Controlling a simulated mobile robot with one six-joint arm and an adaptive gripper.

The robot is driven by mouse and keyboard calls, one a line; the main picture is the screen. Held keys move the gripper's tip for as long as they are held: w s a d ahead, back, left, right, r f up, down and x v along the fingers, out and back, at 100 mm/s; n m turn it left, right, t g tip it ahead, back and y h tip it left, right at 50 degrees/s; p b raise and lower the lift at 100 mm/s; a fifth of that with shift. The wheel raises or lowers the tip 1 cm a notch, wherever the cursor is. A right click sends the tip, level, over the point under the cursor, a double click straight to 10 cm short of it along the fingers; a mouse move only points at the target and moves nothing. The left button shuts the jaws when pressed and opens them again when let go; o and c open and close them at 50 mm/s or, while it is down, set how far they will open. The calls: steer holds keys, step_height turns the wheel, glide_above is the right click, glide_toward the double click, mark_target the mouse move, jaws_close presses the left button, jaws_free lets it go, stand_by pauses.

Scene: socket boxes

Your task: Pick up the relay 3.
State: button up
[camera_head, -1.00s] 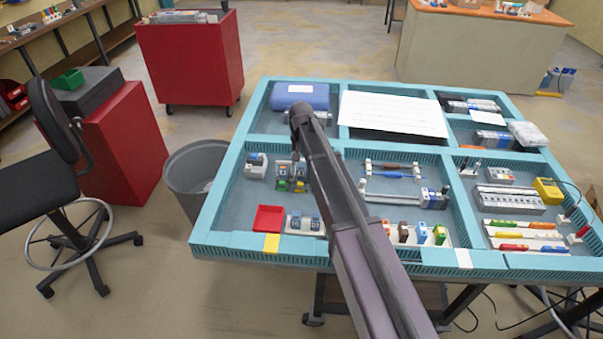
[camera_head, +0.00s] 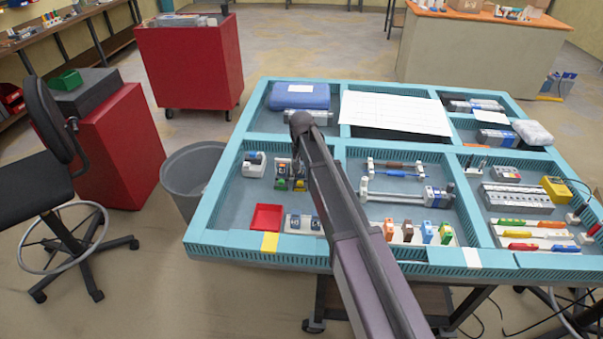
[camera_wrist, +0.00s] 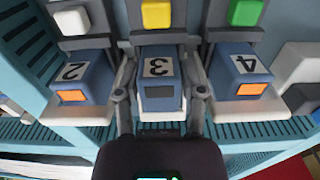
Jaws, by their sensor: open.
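Relay 3 (camera_wrist: 158,67) is a blue-grey block with a white label "3" and a dark window, seated in a socket in the middle of the wrist view. My gripper (camera_wrist: 162,92) is open, with one finger on each side of relay 3. Whether the fingers touch it I cannot tell. Relay 2 (camera_wrist: 78,72) is on the left and relay 4 (camera_wrist: 240,70) on the right, both with orange windows. In the head view the relay group (camera_head: 290,180) stands in the tray's left compartment, under my arm's end and partly hidden; relay 3 cannot be made out there.
The neighbouring relays stand close beside my fingers. A yellow button (camera_wrist: 156,14) lies just beyond relay 3. The teal tray rim (camera_head: 225,242) encloses the compartment.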

stand_by(0.4)
jaws_close()
steer(key=shift+r, duration=0.15)
step_height(320, 180, up, 10)
steer(key=p, duration=1)
stand_by(0.7)
